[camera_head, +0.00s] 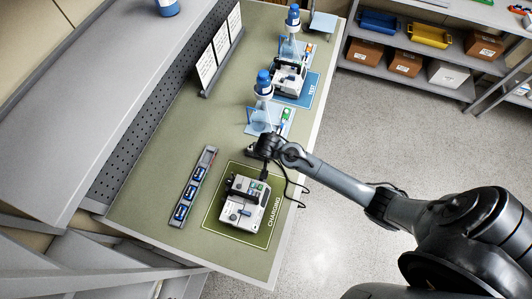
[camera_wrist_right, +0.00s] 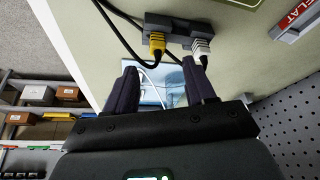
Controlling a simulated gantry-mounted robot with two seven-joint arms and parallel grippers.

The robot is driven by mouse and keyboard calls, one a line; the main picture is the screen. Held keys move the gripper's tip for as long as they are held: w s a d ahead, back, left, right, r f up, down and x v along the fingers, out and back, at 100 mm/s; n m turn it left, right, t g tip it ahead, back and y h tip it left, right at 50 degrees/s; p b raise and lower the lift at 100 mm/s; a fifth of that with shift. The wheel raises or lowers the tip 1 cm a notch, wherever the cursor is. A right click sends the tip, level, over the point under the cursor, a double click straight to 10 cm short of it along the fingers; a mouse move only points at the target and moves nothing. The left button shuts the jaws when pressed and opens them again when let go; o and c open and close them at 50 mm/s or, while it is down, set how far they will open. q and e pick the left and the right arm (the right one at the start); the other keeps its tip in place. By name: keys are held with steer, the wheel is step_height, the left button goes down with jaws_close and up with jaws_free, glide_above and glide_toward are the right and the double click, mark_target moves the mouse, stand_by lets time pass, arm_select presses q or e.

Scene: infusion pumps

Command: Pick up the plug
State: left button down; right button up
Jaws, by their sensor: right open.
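A yellow plug (camera_wrist_right: 157,43) and a white plug (camera_wrist_right: 201,46), each with a black cable, sit side by side at a dark grey holder (camera_wrist_right: 178,27) in the right wrist view. My right gripper (camera_wrist_right: 160,68) is open, its two dark fingers apart with nothing between them. The yellow plug is just past the fingertips, in line with the gap; the white plug is past the right finger. In the head view my right gripper (camera_head: 262,150) is low over the bench, above the charging mat; I cannot make out the plugs there. My left gripper is not in view.
A pump (camera_head: 240,212) stands on the green charging mat (camera_head: 229,232). Another pump (camera_head: 288,80) is on the blue test mat (camera_head: 311,92). Blue-capped bottles (camera_head: 263,82) stand near the bench's right edge. A grey rail (camera_head: 208,158) with blue items lies left of the charging mat.

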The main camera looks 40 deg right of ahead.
steer(key=shift+x, duration=2.8)
steer(key=shift+s+d, duration=0.1)
steer(key=shift+c, duration=0.2)
jaws_close()
